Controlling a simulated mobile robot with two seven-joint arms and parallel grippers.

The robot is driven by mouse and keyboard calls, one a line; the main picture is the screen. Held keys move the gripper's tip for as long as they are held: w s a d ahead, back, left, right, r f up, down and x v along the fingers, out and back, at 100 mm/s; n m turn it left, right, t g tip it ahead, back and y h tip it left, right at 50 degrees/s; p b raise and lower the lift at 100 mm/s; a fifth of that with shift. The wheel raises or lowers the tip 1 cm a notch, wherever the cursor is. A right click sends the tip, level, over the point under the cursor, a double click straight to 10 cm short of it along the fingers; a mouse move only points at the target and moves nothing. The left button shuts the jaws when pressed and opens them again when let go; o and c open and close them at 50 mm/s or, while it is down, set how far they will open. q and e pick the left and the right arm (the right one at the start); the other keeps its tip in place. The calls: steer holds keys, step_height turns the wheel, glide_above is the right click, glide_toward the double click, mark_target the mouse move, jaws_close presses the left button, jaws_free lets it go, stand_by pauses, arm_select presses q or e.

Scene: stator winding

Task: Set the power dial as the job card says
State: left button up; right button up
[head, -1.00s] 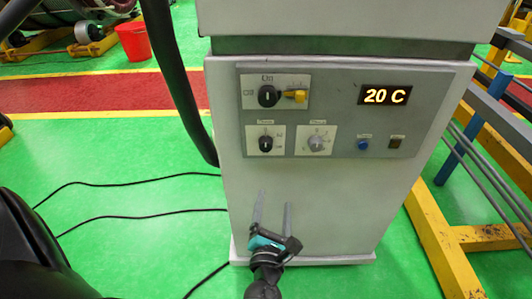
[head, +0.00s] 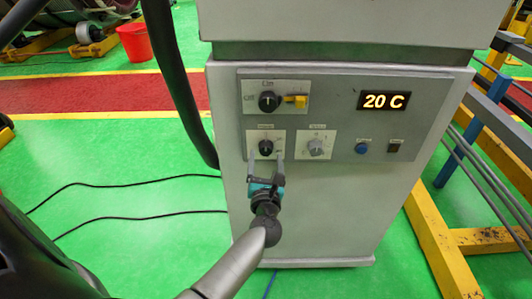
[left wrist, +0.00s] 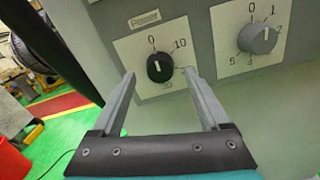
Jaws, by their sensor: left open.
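The black lower-left dial (head: 265,147) sits on a white plate on the grey cabinet's panel. In the left wrist view the dial (left wrist: 160,67) has a scale showing 0 at the top and 10 at upper right. Its white mark is near vertical, roughly towards the 0. Contact cannot be told. No job card is visible.
A grey dial (head: 315,147) with a 0 to 5 scale is to the right. A black switch (head: 268,101) with a yellow piece (head: 297,101) is above. A blue button (head: 361,148) and a lit "20 C" display (head: 384,101) are further right. A black hose (head: 172,75) hangs left.

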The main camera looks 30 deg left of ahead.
mark_target(266, 149)
arm_select(q)
steer(key=shift+x, duration=1.45)
steer(key=shift+c, duration=0.4)
jaws_close()
